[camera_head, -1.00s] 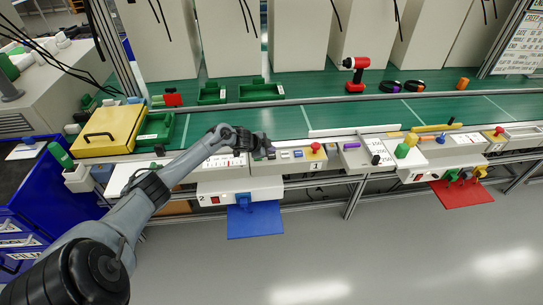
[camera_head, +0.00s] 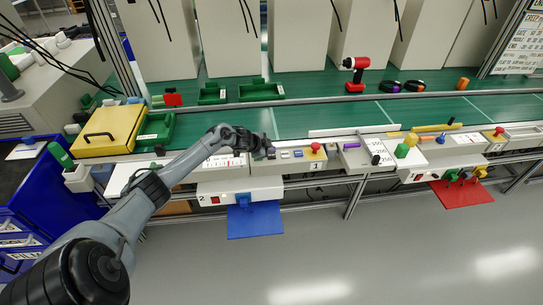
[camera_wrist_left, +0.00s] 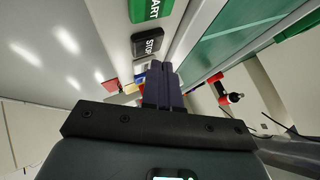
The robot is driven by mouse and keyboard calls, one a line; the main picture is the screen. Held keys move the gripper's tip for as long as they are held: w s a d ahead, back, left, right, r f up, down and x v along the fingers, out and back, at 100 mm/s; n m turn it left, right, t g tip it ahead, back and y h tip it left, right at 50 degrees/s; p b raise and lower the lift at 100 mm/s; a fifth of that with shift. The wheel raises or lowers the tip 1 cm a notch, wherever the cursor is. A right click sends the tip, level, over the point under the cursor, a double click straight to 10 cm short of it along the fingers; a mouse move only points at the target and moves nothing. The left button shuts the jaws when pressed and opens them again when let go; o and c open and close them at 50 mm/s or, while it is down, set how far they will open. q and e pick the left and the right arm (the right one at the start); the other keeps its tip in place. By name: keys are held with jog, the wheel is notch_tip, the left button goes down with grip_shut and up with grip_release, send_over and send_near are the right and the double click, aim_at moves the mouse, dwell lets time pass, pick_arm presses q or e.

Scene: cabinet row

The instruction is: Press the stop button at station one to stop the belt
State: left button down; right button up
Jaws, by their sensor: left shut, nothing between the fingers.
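The station one control panel (camera_head: 316,166), marked "1", sits on the front edge of the belt line. My left gripper (camera_head: 271,150) is at the panel's left end, fingers shut and empty. In the left wrist view the shut fingers (camera_wrist_left: 162,68) point at a black button marked STOP (camera_wrist_left: 148,43), just beyond and slightly left of the tips; a small gap seems to remain. A green START button (camera_wrist_left: 145,10) is beyond it. In the head view a red mushroom button (camera_head: 316,148) stands on the panel to the right of the gripper. My right gripper is not in view.
The green belt (camera_head: 330,116) runs behind the panels, with a low metal rail behind it. A red drill (camera_head: 355,74) and green bins (camera_head: 262,91) stand beyond the rail. A yellow case (camera_head: 108,131) is at the left. Open floor lies in front.

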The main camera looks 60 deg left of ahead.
pick_arm(q)
jog(key=shift+f, duration=0.15)
jog(key=shift+f, duration=0.3)
jog(key=shift+f, duration=0.15)
dwell(0.6)
jog(key=shift+f, duration=0.3)
dwell(0.3)
jog(key=shift+r+p, duration=0.85)
